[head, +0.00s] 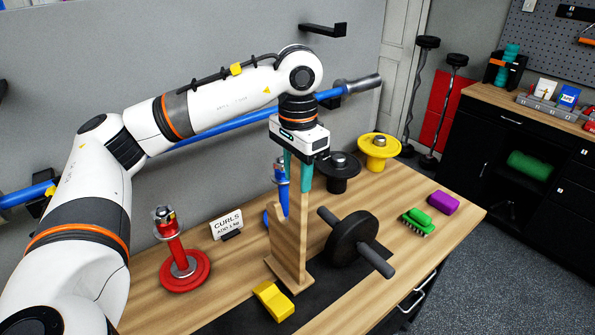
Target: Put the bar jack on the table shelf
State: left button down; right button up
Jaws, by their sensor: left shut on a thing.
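A wooden stand with a tall post and a flat foot, which I take to be the bar jack (289,258), is upright at the middle of the wooden table (235,285). My left gripper (297,182) comes down from above, its teal fingers shut on the upper post. The foot is at the edge of a dark mat; I cannot tell whether it touches the surface or hangs just above it. No separate shelf of the table is clearly visible. My right gripper is not in view.
Red (185,271), blue (281,190), black (339,172) and yellow (379,152) plate holders stand around.

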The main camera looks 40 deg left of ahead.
pick_arm(q)
jog(key=shift+f, duration=0.35)
jog(key=shift+f, duration=0.1)
jog(key=c, duration=1.3)
grip_release()
jog(key=shift+f, duration=0.1)
jog(key=o, duration=0.4)
